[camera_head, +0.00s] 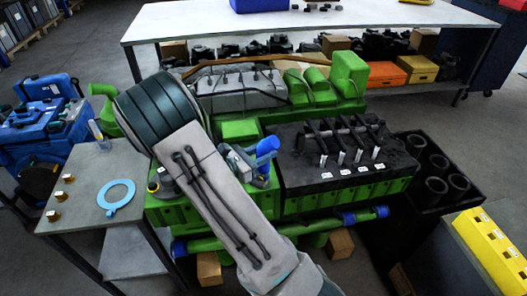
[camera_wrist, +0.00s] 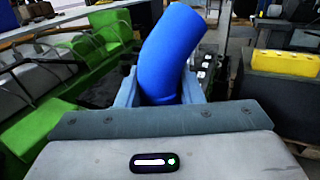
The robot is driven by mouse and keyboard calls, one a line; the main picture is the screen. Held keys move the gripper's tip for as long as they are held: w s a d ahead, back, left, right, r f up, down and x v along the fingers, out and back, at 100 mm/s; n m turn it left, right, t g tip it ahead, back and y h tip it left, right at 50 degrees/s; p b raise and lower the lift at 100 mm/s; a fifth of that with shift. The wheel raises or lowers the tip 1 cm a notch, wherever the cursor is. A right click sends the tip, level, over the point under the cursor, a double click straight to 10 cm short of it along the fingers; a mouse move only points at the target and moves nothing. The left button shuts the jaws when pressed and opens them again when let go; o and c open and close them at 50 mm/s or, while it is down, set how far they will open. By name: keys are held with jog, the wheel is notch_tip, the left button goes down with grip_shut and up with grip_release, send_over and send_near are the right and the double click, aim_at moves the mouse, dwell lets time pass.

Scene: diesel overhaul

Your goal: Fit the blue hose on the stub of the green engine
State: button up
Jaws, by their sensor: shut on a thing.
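The blue hose (camera_head: 267,146) is a short, bent tube. My gripper (camera_head: 247,168) is shut on it, above the near side of the green engine (camera_head: 300,205). In the wrist view the hose (camera_wrist: 170,52) stands up between the two fingers of my gripper (camera_wrist: 160,95), its upper end leaning right. Its lower end is hidden behind the gripper body. The engine also shows at the left of the wrist view (camera_wrist: 42,123). I cannot make out the stub; my arm covers part of the engine's near left side.
A grey side table (camera_head: 85,170) at left holds a light-blue ring (camera_head: 116,197) and small brass parts. A dark block with several rods (camera_head: 345,150) sits on the engine's right half. Dark cylinders (camera_head: 437,187) stand at right, near a yellow box (camera_head: 492,245). A white bench (camera_head: 190,22) stands behind.

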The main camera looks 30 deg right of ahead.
jog(key=shift+f+b, duration=0.95)
jog(key=shift+f, duration=0.55)
dwell(0.4)
jog(key=o, duration=1.3)
jog(key=shift+a, duration=0.15)
jog(key=a, duration=0.4)
jog(key=s+a, duration=0.1)
jog(key=a, duration=0.4)
jog(key=s+a+b, duration=0.1)
jog(key=a, duration=0.3)
jog(key=shift+a, duration=0.2)
